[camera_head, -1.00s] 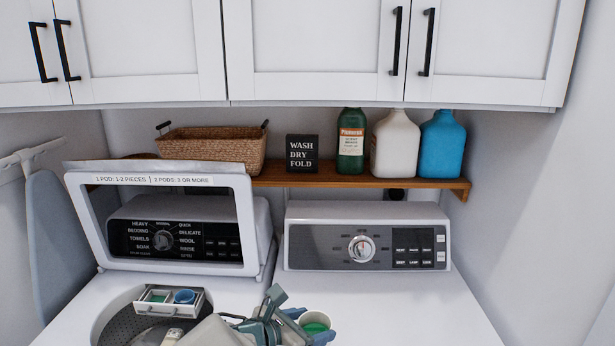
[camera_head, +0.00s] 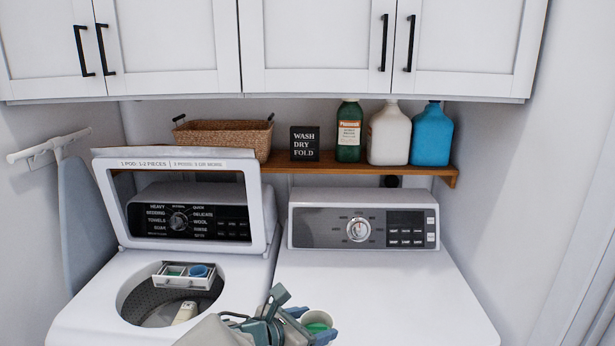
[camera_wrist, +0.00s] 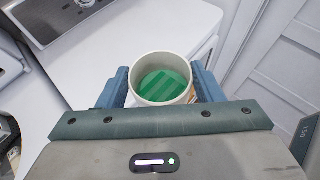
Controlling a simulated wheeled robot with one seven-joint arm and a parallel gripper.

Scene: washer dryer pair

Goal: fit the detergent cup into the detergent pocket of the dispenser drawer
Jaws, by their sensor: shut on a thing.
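The detergent cup (camera_wrist: 161,78) is a white round cup with green inside. My gripper (camera_wrist: 163,92) is shut on it, one blue finger on each side, and the cup looks upright. In the head view the cup (camera_head: 317,320) and my gripper (camera_head: 305,328) are in front of the right-hand machine, right of the washer opening. The dispenser drawer (camera_head: 181,283) is pulled out at the back of the open washer tub. It has a compartment with green in it on the left and a blue round cup (camera_head: 198,271) on the right. Which compartment is the detergent pocket I cannot tell.
The washer lid (camera_head: 262,205) stands raised behind the drawer. The dryer top (camera_head: 400,290) is clear. A wooden shelf (camera_head: 448,172) holds a basket (camera_head: 222,137), a sign (camera_head: 304,143) and several bottles. A grey ironing board (camera_head: 77,220) stands at left.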

